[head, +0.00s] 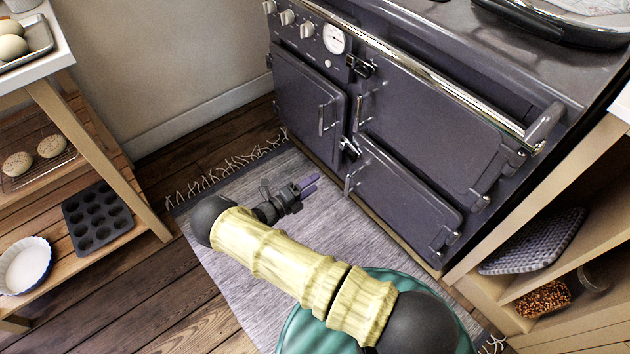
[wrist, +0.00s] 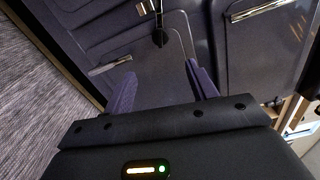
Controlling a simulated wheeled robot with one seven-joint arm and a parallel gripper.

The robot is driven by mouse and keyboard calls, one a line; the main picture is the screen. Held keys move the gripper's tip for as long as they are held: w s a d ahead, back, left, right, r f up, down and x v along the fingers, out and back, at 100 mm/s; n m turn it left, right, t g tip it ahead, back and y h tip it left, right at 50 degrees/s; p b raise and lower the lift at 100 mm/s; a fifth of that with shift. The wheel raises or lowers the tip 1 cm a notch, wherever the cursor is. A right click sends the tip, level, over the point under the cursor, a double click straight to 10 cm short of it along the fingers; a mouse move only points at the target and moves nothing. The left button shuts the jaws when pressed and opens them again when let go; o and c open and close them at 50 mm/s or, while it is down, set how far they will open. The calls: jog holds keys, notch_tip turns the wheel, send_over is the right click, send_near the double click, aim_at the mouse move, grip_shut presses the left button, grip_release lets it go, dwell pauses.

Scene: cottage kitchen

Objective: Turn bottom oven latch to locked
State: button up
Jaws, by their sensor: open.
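My gripper (head: 309,185) is open and empty, above the rug and in front of the oven, apart from the latch. Its two purple fingers (wrist: 162,85) point toward the oven front in the wrist view. A second, upper latch (head: 362,67) sits higher on the oven.
Bar handles stand out from the doors, one on the left door (head: 322,118) and one on the upper right door (head: 366,103). A wooden shelf (head: 100,150) stands left, another shelf unit (head: 545,250) right. The rug (head: 225,240) before the oven is free of objects.

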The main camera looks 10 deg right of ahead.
jog(key=shift+d+r, duration=0.1)
jog(key=c, duration=0.5)
jog(key=shift+d+r+m+g, duration=0.25)
jog(key=shift+m+g, duration=0.15)
jog(key=shift+m, duration=0.1)
jog(key=c, duration=0.4)
jog(key=s+d+r+m+g, duration=0.1)
jog(key=m+g, duration=0.1)
jog(key=s+d+r+m+g+y, duration=0.1)
jog(key=d+r+m+g, duration=0.1)
jog(key=m, duration=0.1)
jog(key=s+d+r+m+g, duration=0.1)
jog(key=d+m+g, duration=0.1)
jog(key=m, duration=0.1)
jog(key=shift+r, duration=0.3)
grip_shut()
jog(key=s+d+r+m+y, duration=0.2)
jog(key=s+r+m+y, duration=0.5)
jog(key=r+m, duration=0.5)
jog(key=s+d+r+m+y, duration=0.2)
jog(key=s+r+m+y, duration=0.5)
jog(key=m, duration=1.2)
jog(key=s+r, duration=0.3)
jog(key=r, duration=0.2)
jog(key=shift+s+m, duration=0.25)
jog(key=shift+m, duration=0.15)
